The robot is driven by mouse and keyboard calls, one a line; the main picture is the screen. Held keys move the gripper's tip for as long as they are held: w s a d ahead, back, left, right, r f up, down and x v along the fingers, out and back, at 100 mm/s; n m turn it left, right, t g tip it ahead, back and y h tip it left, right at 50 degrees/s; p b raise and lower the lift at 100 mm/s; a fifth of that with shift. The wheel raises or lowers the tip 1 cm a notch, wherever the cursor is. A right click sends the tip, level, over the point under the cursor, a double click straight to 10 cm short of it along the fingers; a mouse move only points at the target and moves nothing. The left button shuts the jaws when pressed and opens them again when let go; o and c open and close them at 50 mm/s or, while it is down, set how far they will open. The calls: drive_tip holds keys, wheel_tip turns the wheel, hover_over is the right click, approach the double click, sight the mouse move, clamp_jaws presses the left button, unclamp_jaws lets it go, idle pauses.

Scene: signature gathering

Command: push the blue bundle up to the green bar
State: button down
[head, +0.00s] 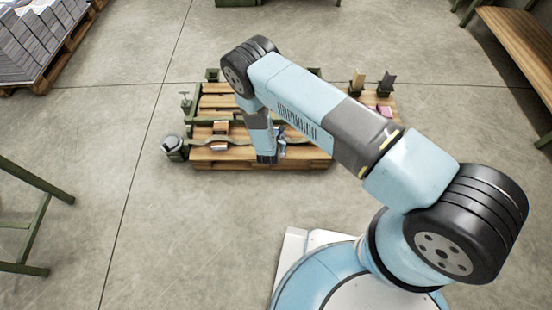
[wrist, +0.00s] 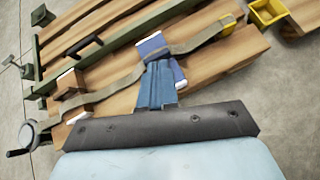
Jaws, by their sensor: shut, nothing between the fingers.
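The blue bundle (wrist: 151,45), with white page edges, lies on the wooden slatted bench in the wrist view. An olive strap (wrist: 205,37) crosses it. The green bar (wrist: 115,39) runs beyond the bundle, with a small gap that I cannot judge exactly. My gripper (wrist: 159,66) is shut and empty, pointing down at the near side of the bundle and hiding part of it. I cannot tell whether they touch. In the head view the gripper (head: 267,157) is low over the bench, and the bundle shows only partly beside it (head: 282,136).
A brown bundle (wrist: 70,83) lies under the strap to the left. A black handle (wrist: 84,45) is on the bar side. A crank or winch (head: 174,147) stands at the bench's left edge. A yellow bin (wrist: 267,12) is at the right.

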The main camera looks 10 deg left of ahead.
drive_tip(key=s+d+f+n+g+y, duration=0.2)
drive_tip(key=s+f+n, duration=0.2)
drive_tip(key=s+f, duration=0.75)
drive_tip(key=w+a+f, duration=0.3)
drive_tip(key=w+f, duration=0.5)
drive_tip(key=w, duration=0.4)
drive_tip(key=shift+w, duration=0.25)
drive_tip(key=shift+w+f, duration=0.1)
